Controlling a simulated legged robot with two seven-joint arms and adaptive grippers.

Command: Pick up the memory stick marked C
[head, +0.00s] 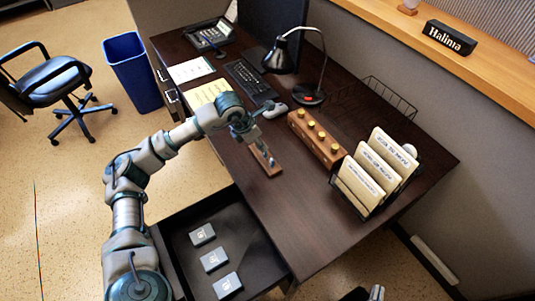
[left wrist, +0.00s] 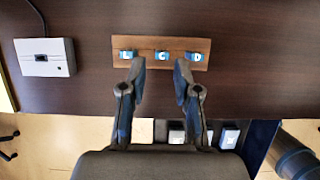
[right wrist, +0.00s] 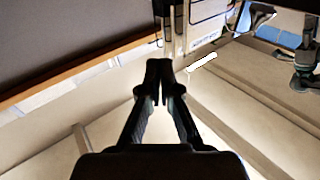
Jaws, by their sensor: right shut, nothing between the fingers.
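A small wooden holder (left wrist: 172,42) lies on the dark desk and also shows in the head view (head: 273,171). It carries three blue sticks with white letters in the left wrist view: L (left wrist: 127,55) on the left, C (left wrist: 162,56) in the middle, D (left wrist: 195,57) on the right. My left gripper (left wrist: 160,66) is open at the holder, its fingertips on either side of stick C with a gap to it. Whether the fingertips are level with the stick I cannot tell. My right gripper (right wrist: 159,72) is shut and empty, away from the holder.
A white box with a dark slot (left wrist: 45,66) and cable lies left of the holder. A wooden block with brass knobs (head: 318,139) and a file rack (head: 376,172) stand right of it. Below is an open drawer (head: 185,225) with three grey boxes. A lamp (head: 282,57) stands behind.

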